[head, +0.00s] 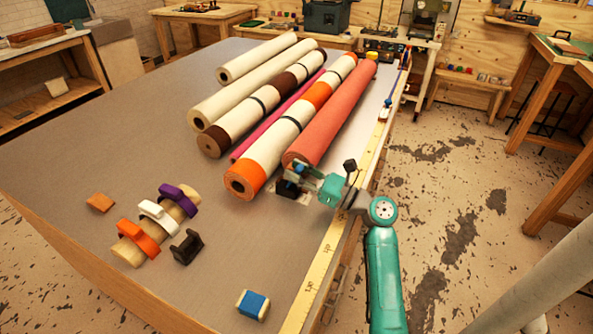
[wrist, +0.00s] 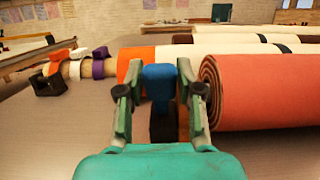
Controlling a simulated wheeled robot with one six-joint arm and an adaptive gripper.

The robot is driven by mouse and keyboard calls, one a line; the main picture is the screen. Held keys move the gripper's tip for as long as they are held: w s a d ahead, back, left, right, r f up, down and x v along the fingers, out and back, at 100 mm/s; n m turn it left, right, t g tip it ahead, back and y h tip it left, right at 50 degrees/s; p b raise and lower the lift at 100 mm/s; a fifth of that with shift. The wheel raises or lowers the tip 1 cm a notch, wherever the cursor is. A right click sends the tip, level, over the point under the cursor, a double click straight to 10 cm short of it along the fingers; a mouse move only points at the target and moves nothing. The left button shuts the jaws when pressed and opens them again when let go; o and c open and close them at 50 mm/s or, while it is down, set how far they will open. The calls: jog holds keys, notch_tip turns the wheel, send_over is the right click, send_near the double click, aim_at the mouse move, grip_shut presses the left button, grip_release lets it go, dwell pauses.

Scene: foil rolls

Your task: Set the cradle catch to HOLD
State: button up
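A blue knob (wrist: 159,82) on a dark post (wrist: 163,125) stands straight ahead in the wrist view, and I take it for the cradle catch. My gripper (wrist: 160,70) has one finger on each side of the knob. Whether both fingertips press on it is unclear. In the head view my gripper (head: 305,179) is low at the table's right side, by a black block (head: 288,189) on a pale plate (head: 303,199) near the front ends of the rolls. The arm hides part of the catch, and no HOLD marking is readable.
A coral roll (head: 335,112) and an orange-and-cream roll (head: 265,155) lie just behind my gripper, with more rolls to their left. A wooden rod with coloured rings (head: 158,213), a black stand (head: 187,246) and a blue-and-wood block (head: 252,304) sit in front.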

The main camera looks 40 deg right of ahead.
jog(key=shift+o, duration=1.4)
jog(key=shift+s, duration=0.1)
jog(key=v, duration=1.2)
jog(key=shift+r, duration=0.1)
